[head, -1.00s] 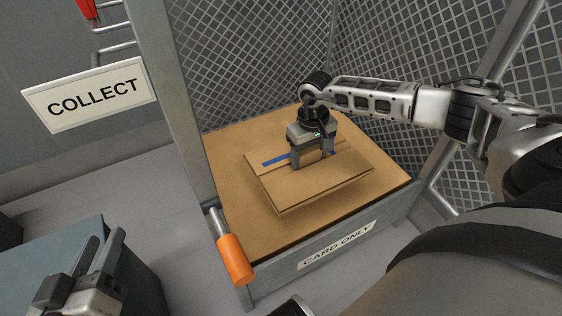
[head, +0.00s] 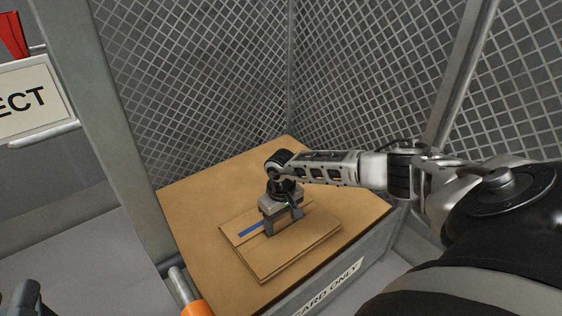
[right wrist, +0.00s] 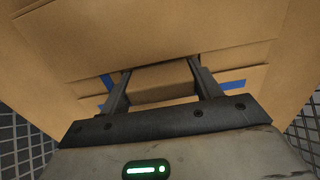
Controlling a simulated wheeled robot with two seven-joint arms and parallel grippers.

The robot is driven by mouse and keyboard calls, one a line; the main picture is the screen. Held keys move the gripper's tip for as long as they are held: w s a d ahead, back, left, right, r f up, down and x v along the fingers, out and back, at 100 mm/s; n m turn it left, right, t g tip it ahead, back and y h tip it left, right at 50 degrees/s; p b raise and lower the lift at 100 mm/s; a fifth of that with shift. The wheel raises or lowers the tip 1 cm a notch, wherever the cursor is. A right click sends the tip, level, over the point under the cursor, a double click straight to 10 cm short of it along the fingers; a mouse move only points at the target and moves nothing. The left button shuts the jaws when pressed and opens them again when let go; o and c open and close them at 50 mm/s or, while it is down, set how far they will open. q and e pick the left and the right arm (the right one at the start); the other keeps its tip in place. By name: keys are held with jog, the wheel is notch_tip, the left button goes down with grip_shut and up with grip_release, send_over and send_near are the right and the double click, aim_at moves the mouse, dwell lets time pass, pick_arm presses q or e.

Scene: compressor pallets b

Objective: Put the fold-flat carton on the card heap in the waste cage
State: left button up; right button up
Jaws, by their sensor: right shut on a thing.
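The fold-flat carton (head: 285,258) is a flat brown card piece with a strip of blue tape. It lies level over the card heap (head: 188,208) in the waste cage (head: 205,85), near the heap's front. I cannot tell whether it touches the heap or hovers just above. My right gripper (head: 284,227) points down and is shut on the carton. In the right wrist view its fingers (right wrist: 158,75) grip a raised card part in the carton's middle, with blue tape on both sides. My left gripper (head: 20,298) barely shows at the bottom left corner, mostly cut off.
Mesh walls rise behind and right of the heap. A grey post (head: 120,150) stands at its left. A front board with a "CARD ONLY" label (head: 328,288) edges the cage. An orange handle (head: 195,308) is at the front left corner. A partly cut-off sign (head: 30,98) hangs at left.

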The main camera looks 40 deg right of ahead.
pick_arm(q)
jog(key=shift+r, duration=0.1)
jog(key=shift+r+m, duration=0.15)
jog(key=shift+m, duration=0.15)
pick_arm(e)
jog(key=shift+f, duration=0.15)
jog(key=o, duration=1)
pick_arm(q)
jog(key=shift+r+h, duration=0.15)
jog(key=shift+h, duration=0.15)
pick_arm(e)
jog(key=shift+o, duration=0.2)
notch_tip(320, 180, up, 6)
jog(key=p, duration=0.2)
jog(key=shift+p, duration=0.4)
pick_arm(q)
jog(key=f+n+g, duration=0.1)
jog(key=s+f+g+y+p, duration=0.1)
jog(key=f, duration=0.1)
jog(key=s+f+n+g+y+p, duration=0.1)
jog(key=f, duration=0.1)
jog(key=shift+d+f+n, duration=0.2)
jog(key=shift+n, duration=0.1)
pick_arm(e)
notch_tip(320, 180, up, 6)
jog(key=shift+r, duration=0.2)
